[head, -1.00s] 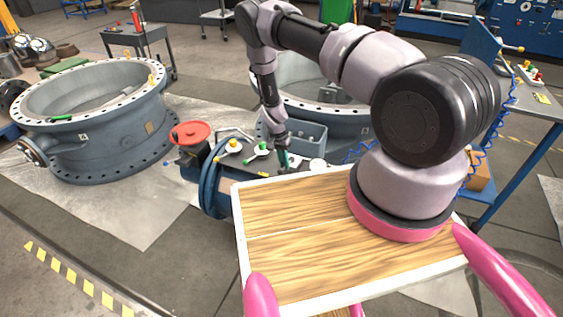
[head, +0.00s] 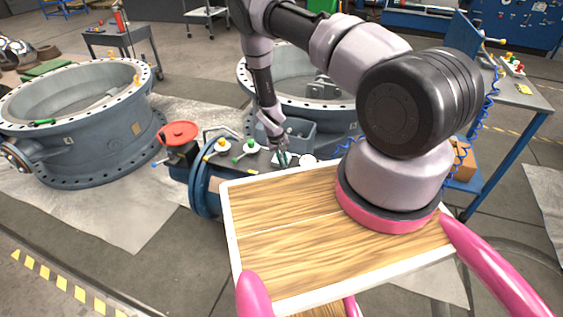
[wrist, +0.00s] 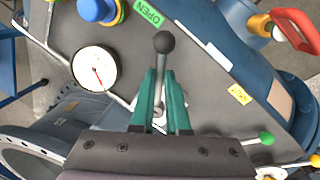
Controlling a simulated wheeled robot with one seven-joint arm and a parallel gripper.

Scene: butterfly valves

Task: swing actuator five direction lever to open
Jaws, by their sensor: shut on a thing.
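The direction lever (wrist: 165,58) is a grey rod with a dark ball knob. In the wrist view it stands on the dark panel of the actuator (wrist: 215,75), below a green OPEN label (wrist: 149,12). My gripper (wrist: 161,85) has its two green fingers on either side of the lever's rod, closed on it below the knob. In the head view my gripper (head: 283,158) is over the blue actuator (head: 205,188), beyond my wooden deck. The lever itself is too small to make out there. Its lower end is partly hidden by the fingers.
A round gauge (wrist: 95,67) and a blue knob (wrist: 97,8) lie left of the lever. A red handle (wrist: 296,30) is at upper right, and a green-tipped lever (wrist: 264,138) at lower right. Large valve bodies (head: 80,120) stand behind on the floor.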

